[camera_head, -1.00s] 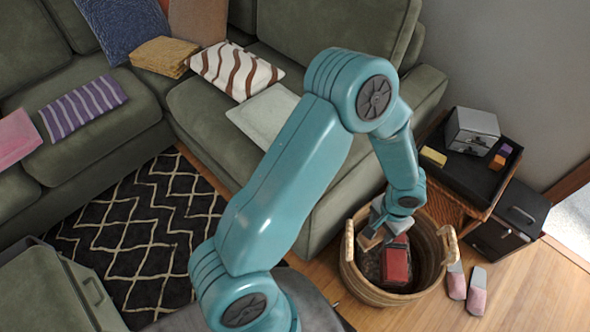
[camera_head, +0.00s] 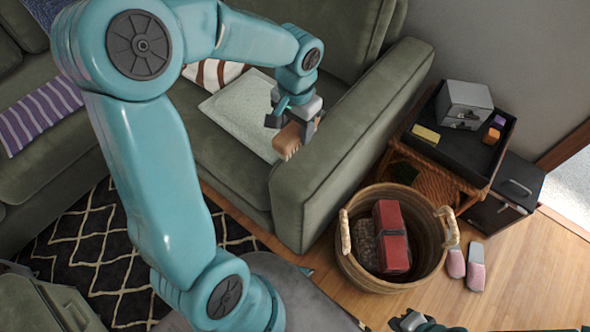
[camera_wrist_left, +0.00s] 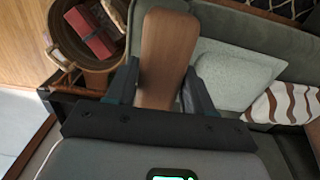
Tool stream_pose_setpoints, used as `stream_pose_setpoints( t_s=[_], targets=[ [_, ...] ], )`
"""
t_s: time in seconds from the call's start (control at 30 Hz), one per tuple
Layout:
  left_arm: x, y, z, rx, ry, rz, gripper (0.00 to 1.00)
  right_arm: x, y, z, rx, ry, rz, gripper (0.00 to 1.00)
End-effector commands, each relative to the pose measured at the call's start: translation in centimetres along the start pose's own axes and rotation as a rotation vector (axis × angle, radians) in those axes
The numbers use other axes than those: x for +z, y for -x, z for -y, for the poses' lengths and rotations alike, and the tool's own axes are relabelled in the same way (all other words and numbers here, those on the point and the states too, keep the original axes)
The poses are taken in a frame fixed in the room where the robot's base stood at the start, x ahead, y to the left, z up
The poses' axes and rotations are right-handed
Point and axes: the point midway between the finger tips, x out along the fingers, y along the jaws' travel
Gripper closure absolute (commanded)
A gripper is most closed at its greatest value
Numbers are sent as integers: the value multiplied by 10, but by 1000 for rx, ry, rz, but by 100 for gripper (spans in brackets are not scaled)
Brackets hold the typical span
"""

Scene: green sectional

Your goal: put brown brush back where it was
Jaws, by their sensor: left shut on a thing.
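The brown brush (camera_head: 288,141) is in my left gripper (camera_head: 295,115), held above the green sofa's seat near its right armrest. In the left wrist view the brush's wooden back (camera_wrist_left: 168,55) stands between the two fingers, which are shut on it. The woven basket (camera_head: 436,258) stands on the floor right of the sofa, with a red item (camera_head: 392,236) and a dark patterned item (camera_head: 365,244) inside. My right gripper (camera_head: 412,322) shows only in part at the bottom edge of the head view; its jaws are not clear.
A pale green cushion (camera_head: 238,108) lies on the sofa, left of the brush. The sofa armrest (camera_head: 365,125) rises between brush and basket. A wicker side table with a black tray (camera_head: 452,145) holds a grey box (camera_head: 465,103) and small blocks. Pink slippers (camera_head: 476,272) lie beside the basket.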

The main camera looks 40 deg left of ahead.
Motion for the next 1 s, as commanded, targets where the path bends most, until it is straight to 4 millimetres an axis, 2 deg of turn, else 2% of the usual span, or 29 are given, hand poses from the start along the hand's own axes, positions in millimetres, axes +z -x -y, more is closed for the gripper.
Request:
stream_pose_setpoints(
  t_s=[0.03, 0.2, 0.4, 0.67, 0.83, 1.0],
  targets=[
    [1, -19, -1, 0, -1, 9, 76, 0, -4, -1, 0, 0, 0, 100],
    [0, -70, 0, 0, -2, 8, 76, 0, -11, -4, 0, 0, 0, 100],
    [-1, -115, 1, 0, 1, 5, 76, 0, -17, -6, 0, 0, 0, 100],
    [-3, -137, 4, -1, 4, 1, 76, 0, -20, -7, 0, 0, 0, 100],
    [-3, -166, 4, -1, 3, 3, 76, 0, -26, -9, 0, 0, 0, 100],
    [-3, -169, 4, -1, 3, -1, 76, 0, -25, -9, 0, 0, 0, 100]
  ],
)
